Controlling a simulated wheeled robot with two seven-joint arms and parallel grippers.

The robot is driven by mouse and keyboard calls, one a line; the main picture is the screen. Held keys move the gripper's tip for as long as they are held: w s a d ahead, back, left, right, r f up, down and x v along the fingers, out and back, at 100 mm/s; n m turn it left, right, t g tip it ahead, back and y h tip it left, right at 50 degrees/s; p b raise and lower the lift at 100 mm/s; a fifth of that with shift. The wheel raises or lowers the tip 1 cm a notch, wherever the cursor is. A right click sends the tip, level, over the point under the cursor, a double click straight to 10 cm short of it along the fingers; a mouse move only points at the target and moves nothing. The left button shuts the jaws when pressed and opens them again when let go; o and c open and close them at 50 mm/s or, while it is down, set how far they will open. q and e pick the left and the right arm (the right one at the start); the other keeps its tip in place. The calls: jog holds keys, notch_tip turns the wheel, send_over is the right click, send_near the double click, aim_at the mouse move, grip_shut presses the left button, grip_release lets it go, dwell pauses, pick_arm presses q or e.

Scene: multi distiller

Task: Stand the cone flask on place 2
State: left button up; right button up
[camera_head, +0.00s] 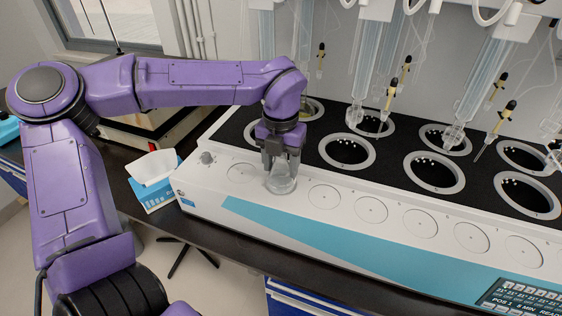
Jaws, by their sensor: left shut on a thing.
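The cone flask (281,184) is clear glass and stands upright, at or just above a round place on the front ledge of the white distiller (310,225). My left gripper (281,158) comes down from above and is shut on the flask's upper part. The flask covers the round mark under it, so I cannot tell whether its base touches. An empty round place (241,173) is to its left, and another empty round place (324,196) is to its right. The flask is at the second place from the left. My right gripper is not in view.
More empty round places (420,223) run along the ledge to the right. Behind them are ringed heating wells (347,151) with glassware hanging above. A tissue box (155,180) stands left of the distiller. A display (522,297) is at the lower right.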

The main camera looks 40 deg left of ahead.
pick_arm(q)
jog(key=o, duration=1.1)
jog(key=shift+f, duration=0.1)
jog(key=shift+o, duration=0.2)
notch_tip(320, 180, up, 12)
jog(key=shift+w+a, duration=0.1)
